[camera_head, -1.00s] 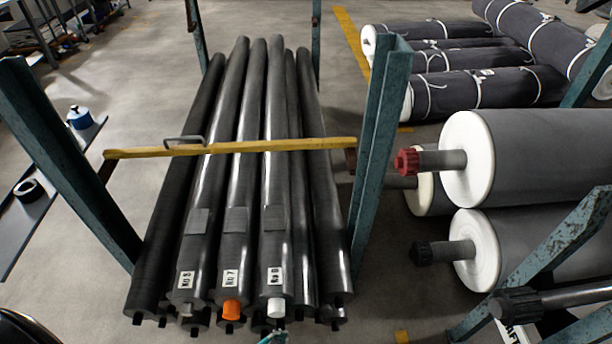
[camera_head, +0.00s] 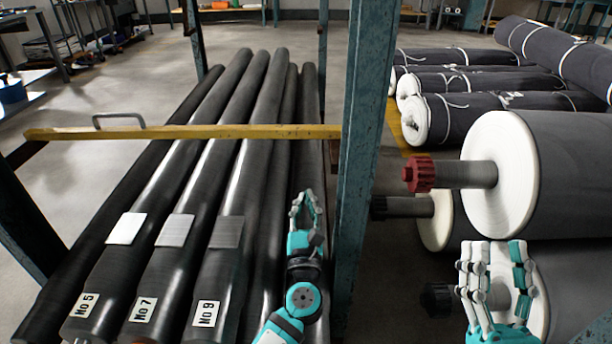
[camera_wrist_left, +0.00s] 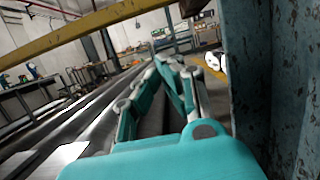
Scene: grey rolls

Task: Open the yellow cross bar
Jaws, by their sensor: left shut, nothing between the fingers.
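The yellow cross bar (camera_head: 230,131) lies level across the rack above the grey rolls, from the left post to near the right post. A grey handle (camera_head: 119,117) stands up from its left part. In the left wrist view the bar (camera_wrist_left: 80,37) crosses the upper left. My left gripper (camera_head: 305,197) is shut and empty, in front of the bar's right part and apart from it. It shows in the left wrist view (camera_wrist_left: 163,62) with its fingertips together. My right gripper (camera_head: 497,245) is at the lower right, fingers upward and apart, with nothing between them.
Long dark rolls (camera_head: 200,190) fill the rack under the bar. A teal post (camera_head: 362,150) stands just right of my left gripper. Large rolls with white ends (camera_head: 500,165) and a red knob (camera_head: 419,174) are at right, behind my right gripper.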

